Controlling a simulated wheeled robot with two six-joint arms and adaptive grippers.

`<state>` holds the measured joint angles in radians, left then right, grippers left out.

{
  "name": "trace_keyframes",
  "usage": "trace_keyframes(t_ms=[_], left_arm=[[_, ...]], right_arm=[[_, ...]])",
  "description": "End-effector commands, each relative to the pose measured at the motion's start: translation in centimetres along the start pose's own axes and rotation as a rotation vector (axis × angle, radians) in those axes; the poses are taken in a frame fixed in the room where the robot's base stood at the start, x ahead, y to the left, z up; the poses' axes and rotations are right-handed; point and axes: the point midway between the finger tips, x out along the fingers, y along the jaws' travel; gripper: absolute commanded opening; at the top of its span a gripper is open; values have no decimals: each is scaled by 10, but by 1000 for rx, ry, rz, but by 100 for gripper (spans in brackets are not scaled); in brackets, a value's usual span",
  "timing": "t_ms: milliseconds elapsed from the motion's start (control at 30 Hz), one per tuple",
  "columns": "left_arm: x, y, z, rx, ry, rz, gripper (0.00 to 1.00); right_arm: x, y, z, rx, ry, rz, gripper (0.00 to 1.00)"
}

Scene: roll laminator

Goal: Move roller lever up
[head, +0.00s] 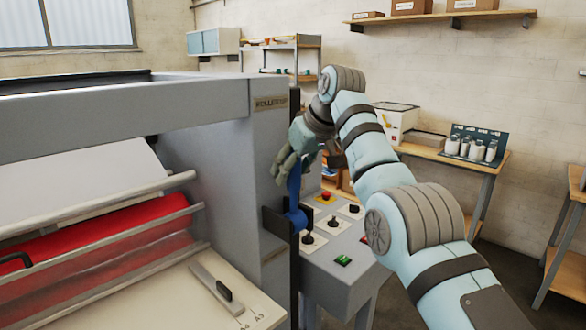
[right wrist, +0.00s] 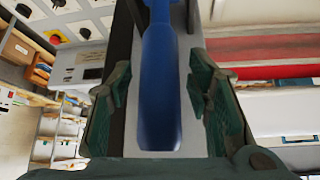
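The blue roller lever (head: 295,186) is on the side of the grey laminator (head: 215,110), beside a dark bracket (head: 274,226). Its handle points upward from its pivot. My right gripper (head: 289,166) is at the lever's upper end, which it partly hides. In the right wrist view, the blue lever (right wrist: 160,95) runs between the two green fingers of my right gripper (right wrist: 160,82). A gap shows on each side of the lever, so the fingers are open around it. My left gripper is not in view.
A control panel (head: 345,240) with small black levers, a red button (head: 326,196) and a green switch (head: 343,260) is just below the lever. A red roller (head: 100,240) and a pale feed table (head: 180,300) lie to the left. A side table (head: 455,158) stands behind.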

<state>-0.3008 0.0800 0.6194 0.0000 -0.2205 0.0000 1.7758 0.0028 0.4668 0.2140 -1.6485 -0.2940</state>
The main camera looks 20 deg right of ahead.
Motion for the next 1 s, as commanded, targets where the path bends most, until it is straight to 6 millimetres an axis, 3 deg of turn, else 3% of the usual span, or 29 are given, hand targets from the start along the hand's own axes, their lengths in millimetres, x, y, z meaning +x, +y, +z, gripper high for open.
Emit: trace_keyframes(t_ms=[333,700,833,1000], left_arm=[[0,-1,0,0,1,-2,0],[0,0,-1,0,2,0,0],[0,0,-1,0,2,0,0],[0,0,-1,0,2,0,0]], right_arm=[[-8,0,-1,-1,1,-1,47],[-100,-1,-2,-2,2,0,47],[-116,-1,-2,-1,-1,-1,47],[-118,-1,-1,-1,-2,-2,47]])
